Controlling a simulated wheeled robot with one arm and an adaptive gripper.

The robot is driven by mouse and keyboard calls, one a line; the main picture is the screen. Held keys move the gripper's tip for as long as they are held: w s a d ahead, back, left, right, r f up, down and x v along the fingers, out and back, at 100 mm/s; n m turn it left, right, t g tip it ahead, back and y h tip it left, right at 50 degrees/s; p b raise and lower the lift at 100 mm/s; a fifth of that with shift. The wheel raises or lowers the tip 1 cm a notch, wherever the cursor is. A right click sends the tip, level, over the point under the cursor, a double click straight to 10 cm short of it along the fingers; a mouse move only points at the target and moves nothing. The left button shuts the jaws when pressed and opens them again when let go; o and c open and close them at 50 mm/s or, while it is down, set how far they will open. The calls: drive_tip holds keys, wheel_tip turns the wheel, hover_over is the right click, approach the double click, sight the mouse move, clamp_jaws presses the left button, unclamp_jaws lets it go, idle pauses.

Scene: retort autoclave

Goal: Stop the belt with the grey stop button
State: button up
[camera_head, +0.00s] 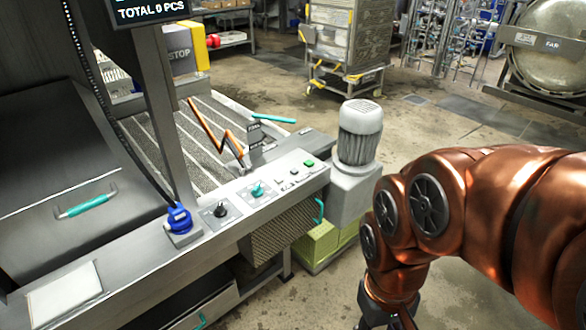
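The control panel (240,212) runs along the front of the belt machine. Near its right end sit a green button (309,163) and small pale grey buttons (281,182) beside it. Their labels are too small to read, so I cannot tell which is the stop button. A black knob (220,210) and a teal switch (257,189) are to their left. The ribbed belt (165,150) lies behind the panel. My gripper (387,318) points down at the bottom edge, right of the panel and clear of it. Its fingertips are cut off.
A grey motor (360,130) stands just right of the panel's end. A blue plug-like fitting (180,218) sits on the panel's left. A grey and yellow box (185,48) marked STOP stands behind the belt. The floor beyond the motor is open.

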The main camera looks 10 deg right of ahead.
drive_tip(key=shift+c, duration=0.3)
clamp_jaws()
idle(1.2)
